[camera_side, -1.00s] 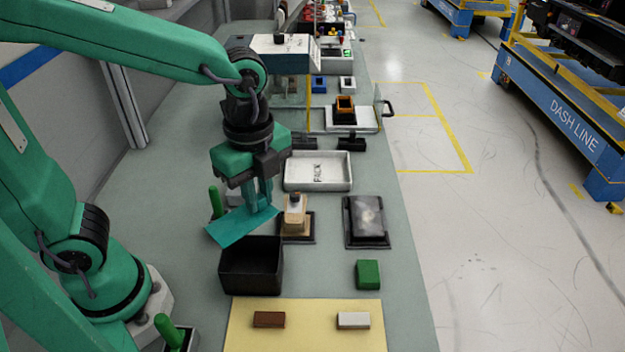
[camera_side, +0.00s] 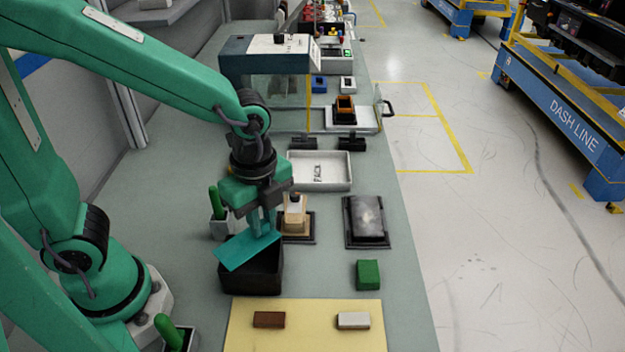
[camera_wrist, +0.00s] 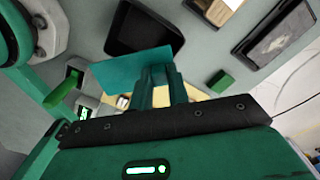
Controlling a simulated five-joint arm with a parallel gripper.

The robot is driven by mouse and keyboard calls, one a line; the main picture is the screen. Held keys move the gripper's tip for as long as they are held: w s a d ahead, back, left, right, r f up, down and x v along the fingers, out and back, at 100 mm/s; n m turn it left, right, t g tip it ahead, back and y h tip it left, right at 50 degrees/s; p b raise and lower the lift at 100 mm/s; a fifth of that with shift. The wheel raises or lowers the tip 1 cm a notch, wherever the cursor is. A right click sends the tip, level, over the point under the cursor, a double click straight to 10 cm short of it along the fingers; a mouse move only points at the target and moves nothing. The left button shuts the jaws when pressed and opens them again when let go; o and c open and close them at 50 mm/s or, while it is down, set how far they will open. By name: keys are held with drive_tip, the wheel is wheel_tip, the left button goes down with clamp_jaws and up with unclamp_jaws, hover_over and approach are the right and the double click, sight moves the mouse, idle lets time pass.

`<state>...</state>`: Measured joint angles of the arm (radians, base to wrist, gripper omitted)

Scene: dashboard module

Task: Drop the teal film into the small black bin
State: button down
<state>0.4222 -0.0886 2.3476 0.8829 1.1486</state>
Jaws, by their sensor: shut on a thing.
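My gripper (camera_side: 264,232) is shut on the teal film (camera_side: 246,250), a thin flat sheet. In the side view the film is over the back left part of the small black bin (camera_side: 262,280) and hides part of its opening. Whether the film touches the rim I cannot tell. In the wrist view the film (camera_wrist: 135,68) extends to the left from the gripper fingers (camera_wrist: 163,80), with the black bin (camera_wrist: 143,28) partly visible beyond it.
A green block (camera_side: 368,274) and a dark framed pad (camera_side: 366,221) are to the right. A wooden piece (camera_side: 295,213) on a dark base is close behind the gripper. A yellow mat (camera_side: 300,338) with two blocks lies in front. A white tray (camera_side: 318,184) stands behind.

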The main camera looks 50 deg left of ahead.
drive_tip(key=c, duration=1.3)
unclamp_jaws()
drive_tip(key=shift+r, duration=3.9)
drive_tip(key=shift+a, duration=0.1)
drive_tip(key=s+a+r+n+t, duration=0.1)
drive_tip(key=a+n+t, duration=0.1)
drive_tip(key=n, duration=0.4)
drive_tip(key=s+a+r+n+t, duration=0.1)
drive_tip(key=a+n, duration=0.4)
drive_tip(key=n, duration=0.1)
drive_tip(key=s+a+r+n+t, duration=0.1)
drive_tip(key=a+n+t, duration=0.1)
drive_tip(key=a+n, duration=0.2)
drive_tip(key=shift+a+r+n+t, duration=0.2)
drive_tip(key=shift+n+t, duration=0.1)
drive_tip(key=shift+n, duration=0.7)
